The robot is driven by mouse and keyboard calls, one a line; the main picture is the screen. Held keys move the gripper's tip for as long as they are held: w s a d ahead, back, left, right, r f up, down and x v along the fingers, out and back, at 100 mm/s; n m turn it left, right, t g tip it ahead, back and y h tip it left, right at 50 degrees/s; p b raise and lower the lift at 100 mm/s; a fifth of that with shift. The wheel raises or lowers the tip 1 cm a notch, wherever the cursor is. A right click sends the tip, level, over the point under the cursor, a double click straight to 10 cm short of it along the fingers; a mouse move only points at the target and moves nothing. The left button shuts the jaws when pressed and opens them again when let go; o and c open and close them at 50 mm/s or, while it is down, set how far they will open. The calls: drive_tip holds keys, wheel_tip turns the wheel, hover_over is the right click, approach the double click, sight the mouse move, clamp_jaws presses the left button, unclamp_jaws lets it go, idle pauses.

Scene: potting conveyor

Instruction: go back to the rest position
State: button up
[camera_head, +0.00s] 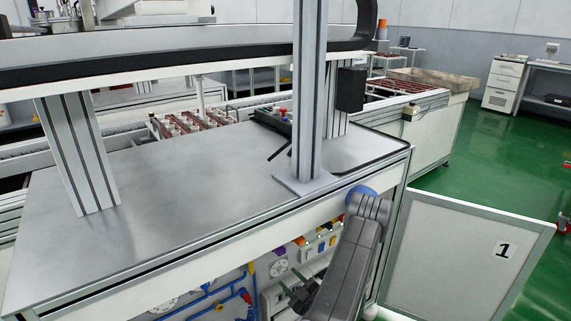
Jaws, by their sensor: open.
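My grey arm (352,255) with a blue joint cap (362,194) rises at the lower right of the middle, in front of the workbench. My gripper (289,290) shows small and dark to the left of the arm, low in front of the open cabinet under the bench top. Its jaws are open, and I see nothing between them. The arm's lower end is cut off by the bottom edge of the view.
The metal bench top (190,185) is mostly bare, with a post (310,100) near its front edge. An open cabinet door (465,255) marked 1 stands to the right of the arm.

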sight(283, 272)
drive_tip(key=x, duration=0.3)
drive_tip(key=shift+w+a, duration=0.15)
drive_tip(key=shift+w, duration=0.05)
drive_tip(key=shift+s, duration=0.1)
